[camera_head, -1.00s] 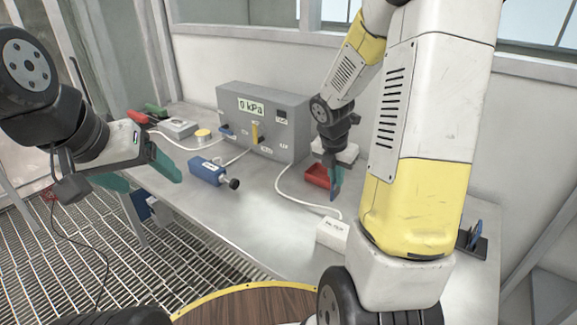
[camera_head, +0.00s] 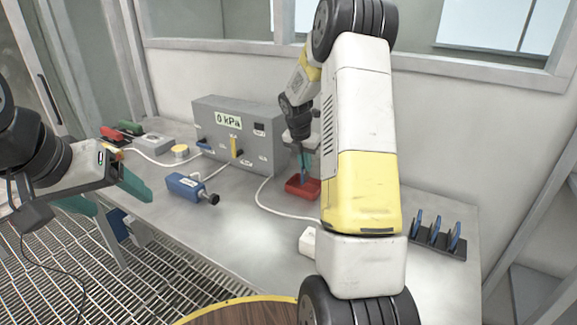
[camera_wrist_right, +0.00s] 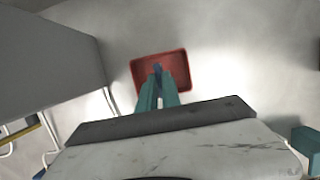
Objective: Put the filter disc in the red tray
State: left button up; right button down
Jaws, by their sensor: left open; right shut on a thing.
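The red tray (camera_head: 311,189) lies on the bench in front of the grey box. It also shows in the right wrist view (camera_wrist_right: 181,80), straight under my right gripper. My right gripper (camera_head: 304,166) points down over the tray, its teal fingers (camera_wrist_right: 158,90) shut on a blue filter disc (camera_wrist_right: 157,68). The disc is seen edge-on, and its lower part (camera_head: 303,181) is at the tray; I cannot tell whether it touches the floor of the tray. My left gripper (camera_head: 118,206) is open and empty, off the bench's left front edge.
A dark rack (camera_head: 436,247) with several blue discs stands at the bench's right end. The grey gauge box (camera_head: 240,135) reads 0 kPa. A blue pump-like device (camera_head: 190,188), white hose (camera_head: 268,203) and white block (camera_head: 307,241) lie nearby. The bench's middle front is clear.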

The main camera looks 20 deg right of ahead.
aim_at(304, 171)
jog(key=shift+a+x, duration=0.2)
jog(key=shift+x, duration=0.65)
jog(key=shift+a+x, duration=0.2)
jog(key=shift+x, duration=0.65)
jog(key=shift+s+f, duration=0.1)
jog(key=shift+f, duration=0.1)
jog(key=c, duration=1.5)
grip_release()
jog(key=shift+c, duration=0.2)
